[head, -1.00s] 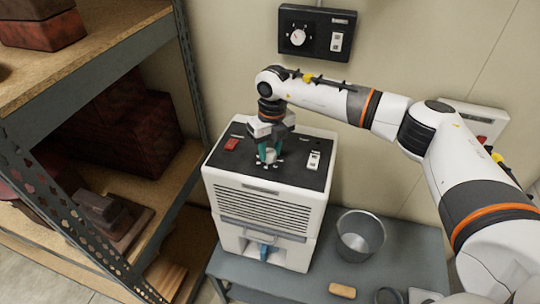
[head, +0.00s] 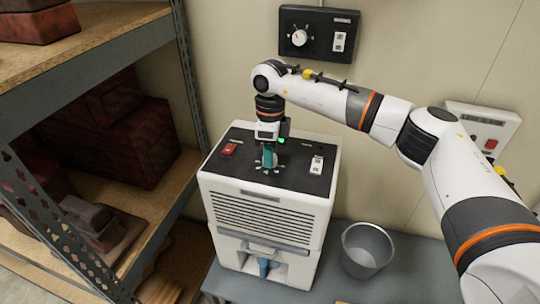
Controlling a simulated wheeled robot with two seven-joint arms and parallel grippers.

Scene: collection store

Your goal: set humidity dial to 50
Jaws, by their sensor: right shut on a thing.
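The humidity dial (head: 267,170) is on the black top panel of a white dehumidifier-like unit (head: 265,208), between a red switch (head: 230,148) and a white rocker switch (head: 317,164). Pale marks show around the dial; its setting is too small and too covered to read. My right gripper (head: 268,161) points down from above and is shut on the dial, its teal fingers hiding most of the knob. My left gripper is not in view.
The unit stands on a grey bench (head: 404,270) beside a metal bucket (head: 366,249). A black wall panel (head: 318,33) with a white dial hangs behind. A shelf rack (head: 105,60) with dark red boxes stands close on the left.

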